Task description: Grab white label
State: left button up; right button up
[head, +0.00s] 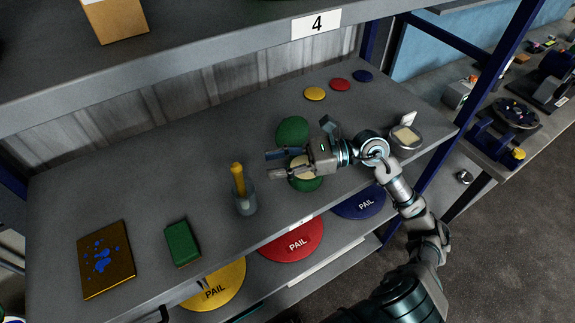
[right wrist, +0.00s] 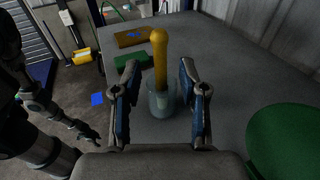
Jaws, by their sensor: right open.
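A small white label or card (head: 408,118) stands upright at the right end of the shelf, just behind a round dish (head: 406,138) with pale contents. My right gripper (head: 271,164) is open and empty above the middle of the shelf, pointing left, away from the card. In the right wrist view its fingers (right wrist: 158,78) are spread, with a glass jar (right wrist: 161,100) holding a yellow stick (right wrist: 160,60) beyond them. The card is not seen in that view.
Green round pieces (head: 292,130) lie beneath and behind my right gripper. A green block (head: 182,243) and a brown blue-spotted board (head: 106,259) lie left. Yellow, red and blue discs (head: 340,84) lie at the back. A blue post (head: 450,150) stands right of the dish.

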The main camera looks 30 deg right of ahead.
aim_at(407, 120)
jog(key=k, duration=1)
